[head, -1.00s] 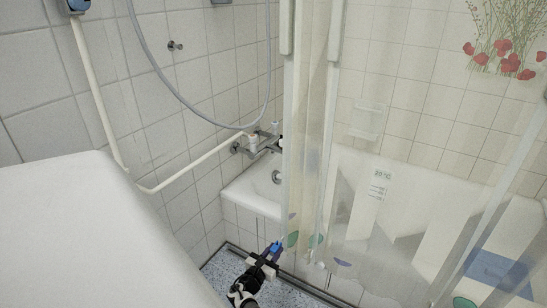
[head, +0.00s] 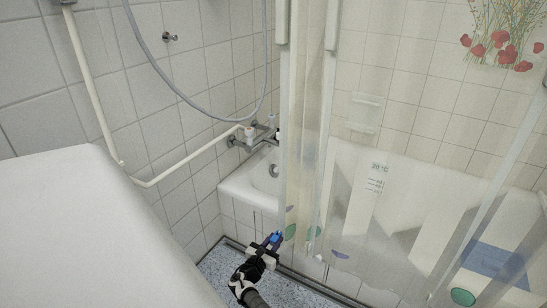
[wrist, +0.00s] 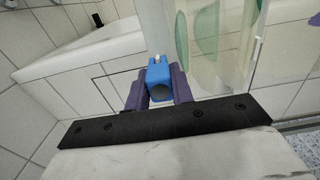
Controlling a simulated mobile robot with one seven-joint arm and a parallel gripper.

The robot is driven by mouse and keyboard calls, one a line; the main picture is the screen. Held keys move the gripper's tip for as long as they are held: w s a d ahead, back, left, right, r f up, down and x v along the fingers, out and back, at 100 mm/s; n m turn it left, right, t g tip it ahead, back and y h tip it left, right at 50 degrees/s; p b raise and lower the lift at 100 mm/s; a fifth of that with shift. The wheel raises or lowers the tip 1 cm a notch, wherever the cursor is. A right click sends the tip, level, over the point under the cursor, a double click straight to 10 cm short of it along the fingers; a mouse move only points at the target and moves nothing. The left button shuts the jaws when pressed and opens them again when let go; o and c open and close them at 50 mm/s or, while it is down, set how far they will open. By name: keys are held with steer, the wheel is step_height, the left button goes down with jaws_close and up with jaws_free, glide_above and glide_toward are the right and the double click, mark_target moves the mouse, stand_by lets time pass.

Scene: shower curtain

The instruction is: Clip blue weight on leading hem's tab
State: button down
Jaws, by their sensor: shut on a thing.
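The blue weight (wrist: 158,82) is held between the purple fingers of my gripper (wrist: 157,88) in the wrist view, with a small pale tip at its far end. In the head view my gripper (head: 273,243) is low at the front of the tub, just left of the curtain's lower end, shut on the blue weight (head: 276,237). The translucent shower curtain (head: 302,190) hangs gathered there, with green and purple patches near its bottom. It also shows in the wrist view (wrist: 222,45), right of and beyond the weight. I cannot make out the tab clearly.
The white bathtub (head: 240,190) stands behind the curtain. A grey tiled wall (head: 200,110) with a white pipe is at left. A large white surface (head: 80,220) fills the lower left. Blue speckled floor (head: 215,268) lies below my gripper.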

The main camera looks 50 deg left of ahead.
steer(key=shift+w, duration=0.15)
steer(key=shift+w+a+b, duration=0.15)
steer(key=shift+w+b, duration=0.2)
steer(key=shift+b, duration=0.05)
steer(key=c, duration=1.1)
jaws_free()
steer(key=o, duration=1.1)
steer(key=shift+s, duration=0.1)
